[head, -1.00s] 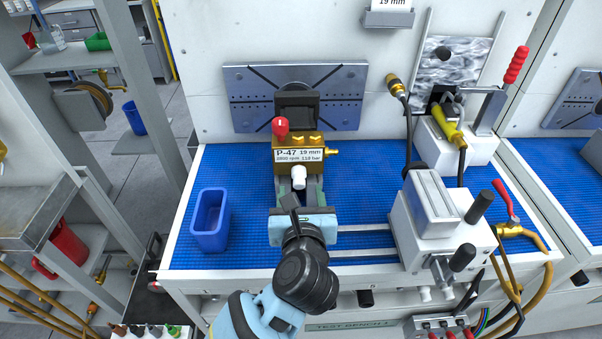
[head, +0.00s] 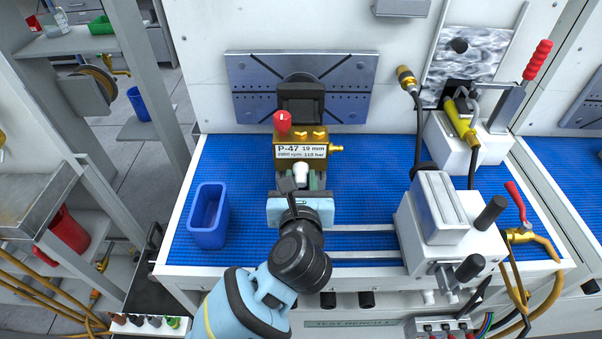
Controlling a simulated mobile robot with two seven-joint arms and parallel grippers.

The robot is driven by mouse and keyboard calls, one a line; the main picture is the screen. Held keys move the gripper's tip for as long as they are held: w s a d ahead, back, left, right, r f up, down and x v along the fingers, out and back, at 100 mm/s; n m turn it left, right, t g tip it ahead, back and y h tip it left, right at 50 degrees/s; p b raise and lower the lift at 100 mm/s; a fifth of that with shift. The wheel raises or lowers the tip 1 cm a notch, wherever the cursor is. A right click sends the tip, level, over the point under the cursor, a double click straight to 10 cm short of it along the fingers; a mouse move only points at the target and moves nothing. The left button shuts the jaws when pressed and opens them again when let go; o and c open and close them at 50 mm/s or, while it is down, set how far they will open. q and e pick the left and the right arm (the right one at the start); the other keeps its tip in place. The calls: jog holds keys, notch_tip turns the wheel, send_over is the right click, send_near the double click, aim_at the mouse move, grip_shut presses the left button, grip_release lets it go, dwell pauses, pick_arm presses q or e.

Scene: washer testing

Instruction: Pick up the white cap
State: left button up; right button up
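The white cap (head: 301,172) sits at the front of the brass pump block labelled P-47 (head: 303,140), below its label. My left gripper (head: 301,180) reaches in from the front with its fingers apart, one on each side of the cap. The lower part of the cap is hidden by the gripper, and I cannot tell whether the fingers touch it. My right gripper is not in view.
A red knob (head: 282,121) stands on top of the block and a brass fitting (head: 337,148) sticks out at its right. A blue bin (head: 208,216) is on the left of the blue mat (head: 247,170). A white clamp unit (head: 450,225) stands to the right.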

aim_at(301, 177)
pick_arm(q)
jog(key=c, duration=0.4)
